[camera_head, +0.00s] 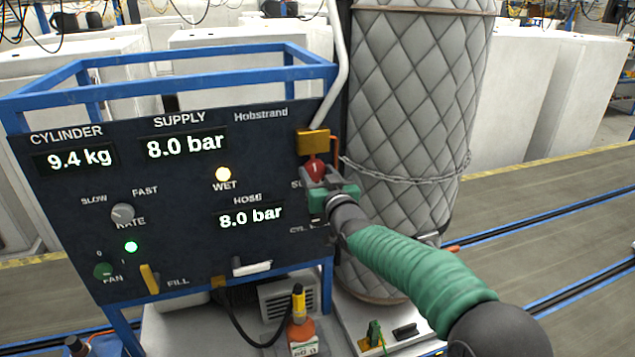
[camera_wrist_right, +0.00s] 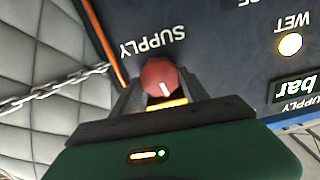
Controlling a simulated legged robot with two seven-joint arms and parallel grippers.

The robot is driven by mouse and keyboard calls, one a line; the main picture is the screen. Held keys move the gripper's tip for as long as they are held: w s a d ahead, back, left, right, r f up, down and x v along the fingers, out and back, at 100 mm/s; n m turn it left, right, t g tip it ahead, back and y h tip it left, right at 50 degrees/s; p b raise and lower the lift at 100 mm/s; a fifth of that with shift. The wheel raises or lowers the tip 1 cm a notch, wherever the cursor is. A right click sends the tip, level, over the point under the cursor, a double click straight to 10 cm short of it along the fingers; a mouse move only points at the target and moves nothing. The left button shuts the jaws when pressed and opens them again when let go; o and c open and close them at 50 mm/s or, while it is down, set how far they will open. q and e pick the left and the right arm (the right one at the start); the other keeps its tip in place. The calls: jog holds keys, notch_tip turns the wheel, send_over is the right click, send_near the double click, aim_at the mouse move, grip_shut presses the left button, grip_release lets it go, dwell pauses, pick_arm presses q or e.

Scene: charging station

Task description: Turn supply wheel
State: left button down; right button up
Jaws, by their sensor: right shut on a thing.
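The supply wheel is a small red knob (camera_head: 316,168) at the right edge of the dark control panel (camera_head: 200,190), just under a brass block (camera_head: 313,142). It also shows in the right wrist view as a red knob (camera_wrist_right: 159,77) with a white mark, beside the word SUPPLY. My right gripper (camera_head: 320,180) is at the knob, with its fingers (camera_wrist_right: 158,95) on either side of it, shut on it. The gripper and arm hide part of the panel's labels. The supply display (camera_head: 186,146) reads 8.0 bar. My left gripper is not in view.
A grey quilted cylinder (camera_head: 410,110) with a chain (camera_head: 400,173) stands right behind the panel. The panel has a yellow lever (camera_head: 149,279), a grey rate knob (camera_head: 122,212) and a white handle (camera_head: 251,268). A small orange bottle (camera_head: 301,330) stands below.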

jog(key=n+b, duration=0.2)
jog(key=b, duration=0.1)
jog(key=n+b, duration=0.3)
jog(key=shift+a+f+n, duration=0.1)
jog(key=shift+f+n, duration=0.2)
jog(key=shift+f, duration=0.1)
jog(key=shift+n+b, duration=0.6)
jog(key=shift+n, duration=0.2)
jog(key=n+b, duration=0.2)
jog(key=n, duration=0.1)
jog(key=shift+n, duration=0.4)
jog(key=n+b, duration=0.1)
jog(key=n, duration=0.3)
jog(key=shift+n, duration=0.3)
jog(key=o, duration=1.4)
jog(key=shift+a, duration=0.1)
jog(key=shift+r, duration=0.15)
jog(key=shift+r, duration=0.2)
jog(key=shift+f, duration=0.1)
